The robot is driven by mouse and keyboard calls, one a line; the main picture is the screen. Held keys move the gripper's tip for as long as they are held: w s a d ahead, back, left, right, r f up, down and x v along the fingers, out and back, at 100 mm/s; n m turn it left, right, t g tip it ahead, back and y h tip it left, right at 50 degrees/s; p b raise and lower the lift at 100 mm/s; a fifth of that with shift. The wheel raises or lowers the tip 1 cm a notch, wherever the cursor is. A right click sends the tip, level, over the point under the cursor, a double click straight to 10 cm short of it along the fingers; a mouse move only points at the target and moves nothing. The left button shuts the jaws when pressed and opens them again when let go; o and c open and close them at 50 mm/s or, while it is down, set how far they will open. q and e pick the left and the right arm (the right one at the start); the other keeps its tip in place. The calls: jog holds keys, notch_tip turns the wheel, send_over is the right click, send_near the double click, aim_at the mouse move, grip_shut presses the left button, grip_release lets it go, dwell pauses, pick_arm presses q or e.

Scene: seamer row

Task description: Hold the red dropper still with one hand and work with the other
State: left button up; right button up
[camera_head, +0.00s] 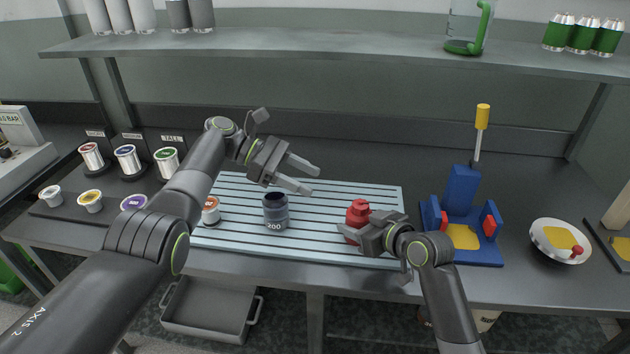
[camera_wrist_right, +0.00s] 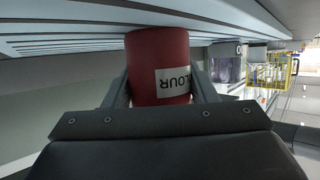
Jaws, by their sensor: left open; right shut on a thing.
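The red dropper (camera_head: 357,212) stands upright on the slatted light-blue mat, right of its middle. My right gripper (camera_head: 352,232) is shut on its lower body. In the right wrist view the red body (camera_wrist_right: 158,60) sits between the two fingers, with a white label reading "LOUR"; its top is out of that view. My left gripper (camera_head: 304,178) is open and empty, above the mat and up and to the left of the dropper. A dark, see-through cup marked 200 (camera_head: 275,212) stands on the mat below the left gripper, apart from it.
The slatted mat (camera_head: 330,252) is clear between cup and dropper. A small cup with an orange top (camera_head: 210,211) stands by my left arm. A blue seamer with a yellow handle (camera_head: 461,190) and a white bowl (camera_head: 558,241) stand right. Labelled cans (camera_head: 127,158) stand left. A shelf (camera_head: 330,44) spans the back.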

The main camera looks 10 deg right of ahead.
pick_arm(q)
jog(key=t+y, duration=0.3)
jog(key=y, duration=0.5)
send_near(359, 203)
jog(key=x, duration=0.8)
jog(key=shift+s+d+f, duration=0.1)
jog(key=shift+f, duration=0.05)
jog(key=c, duration=1)
